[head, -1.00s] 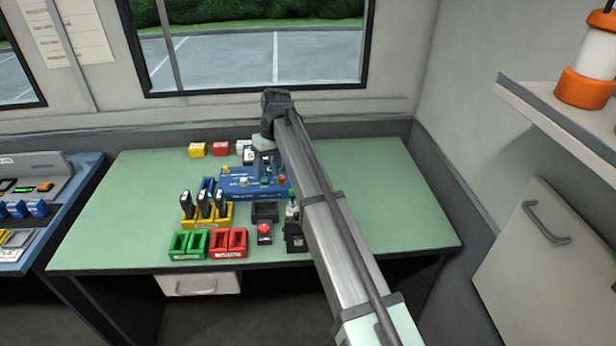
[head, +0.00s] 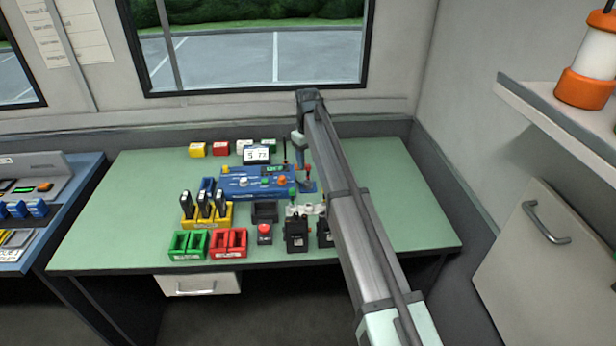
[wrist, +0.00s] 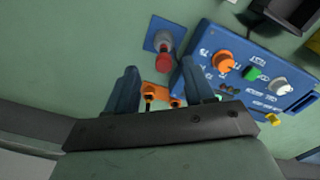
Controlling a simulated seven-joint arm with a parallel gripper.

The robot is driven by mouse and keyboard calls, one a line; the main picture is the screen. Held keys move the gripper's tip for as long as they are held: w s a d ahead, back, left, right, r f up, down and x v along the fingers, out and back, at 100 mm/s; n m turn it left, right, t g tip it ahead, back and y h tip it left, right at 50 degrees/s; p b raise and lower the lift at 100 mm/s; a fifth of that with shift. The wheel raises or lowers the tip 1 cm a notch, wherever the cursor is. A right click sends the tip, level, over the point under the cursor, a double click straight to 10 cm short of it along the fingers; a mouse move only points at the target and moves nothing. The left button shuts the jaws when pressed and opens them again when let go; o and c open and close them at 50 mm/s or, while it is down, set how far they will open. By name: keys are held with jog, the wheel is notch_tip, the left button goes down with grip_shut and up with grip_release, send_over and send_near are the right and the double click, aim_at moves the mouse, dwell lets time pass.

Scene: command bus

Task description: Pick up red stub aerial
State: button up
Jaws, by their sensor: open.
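My gripper (wrist: 162,92) is open, its two blue fingers pointing down over the back of the desk. In the head view my gripper (head: 302,158) is low, just right of the blue console. A small orange piece (wrist: 160,93) with dark parts shows between the fingers, partly hidden by the gripper bar. A red-topped post (wrist: 163,62) with a grey base stands on a blue plate, just beyond the fingers. Its red top also shows in the head view (head: 308,168). I cannot tell for certain which of these is the red stub aerial. Nothing is visibly held.
The blue console (head: 235,184) with coloured knobs stands close beside my gripper. A thin black rod (head: 285,150) rises behind it. Black radios (head: 296,232), a red button (head: 264,230) and coloured trays (head: 187,245) are in front. The desk's right side (head: 405,205) is clear.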

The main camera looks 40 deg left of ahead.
aim_at(308, 170)
jog(key=shift+s+f, duration=0.15)
jog(key=shift+f, duration=1.35)
jog(key=shift+s+f, duration=0.15)
jog(key=shift+f, duration=1.3)
jog(key=shift+c, duration=0.4)
grip_shut()
